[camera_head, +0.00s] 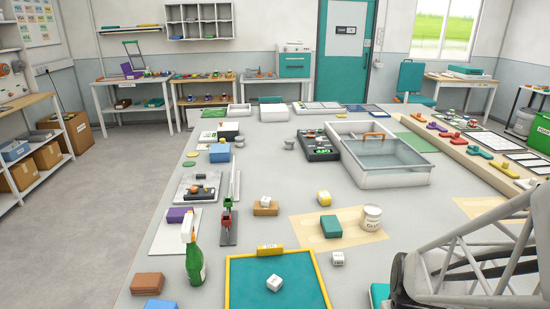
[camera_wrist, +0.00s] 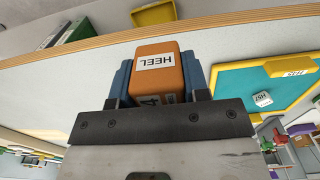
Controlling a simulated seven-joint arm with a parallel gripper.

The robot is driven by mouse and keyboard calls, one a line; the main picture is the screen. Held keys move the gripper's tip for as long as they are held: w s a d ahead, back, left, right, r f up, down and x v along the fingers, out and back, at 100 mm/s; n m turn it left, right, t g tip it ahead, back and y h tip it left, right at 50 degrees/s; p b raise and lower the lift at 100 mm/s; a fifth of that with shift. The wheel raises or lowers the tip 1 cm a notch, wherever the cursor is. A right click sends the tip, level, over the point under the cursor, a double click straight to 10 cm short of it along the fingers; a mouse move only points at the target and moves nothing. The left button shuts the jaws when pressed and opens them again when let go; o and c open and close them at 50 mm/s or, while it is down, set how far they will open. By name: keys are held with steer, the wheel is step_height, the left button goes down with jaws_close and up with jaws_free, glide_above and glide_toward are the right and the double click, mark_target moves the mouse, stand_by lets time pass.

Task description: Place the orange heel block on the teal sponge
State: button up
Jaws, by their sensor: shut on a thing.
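My gripper (camera_wrist: 160,82) is shut on the orange heel block (camera_wrist: 163,72), seen close up in the wrist view. The block's white label reads HEEL, and its lower part is hidden behind the gripper body. The block and fingertips cannot be made out in the head view. A teal block (camera_head: 331,226), which looks like the sponge, lies on a beige mat beside a white can in the head view. Another teal piece (camera_head: 379,294) shows only partly at the bottom edge, beside my arm. I cannot tell for sure which is the sponge.
A yellow-framed teal tray (camera_head: 232,285) with a white cube (camera_head: 275,283) lies at the front; its frame also shows in the wrist view (camera_wrist: 262,68). A green spray bottle (camera_head: 194,262) stands to its left. The white can (camera_head: 371,217) and a glass-lidded box (camera_head: 387,165) stand farther back.

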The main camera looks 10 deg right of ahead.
steer(key=shift+w, duration=0.1)
stand_by(0.3)
glide_above(385, 296)
steer(key=shift+f, duration=0.7)
steer(key=shift+f, duration=0.15)
stand_by(0.4)
steer(key=shift+f, duration=1.65)
steer(key=shift+f, duration=0.1)
steer(key=o, duration=0.9)
steer(key=shift+o, duration=0.2)
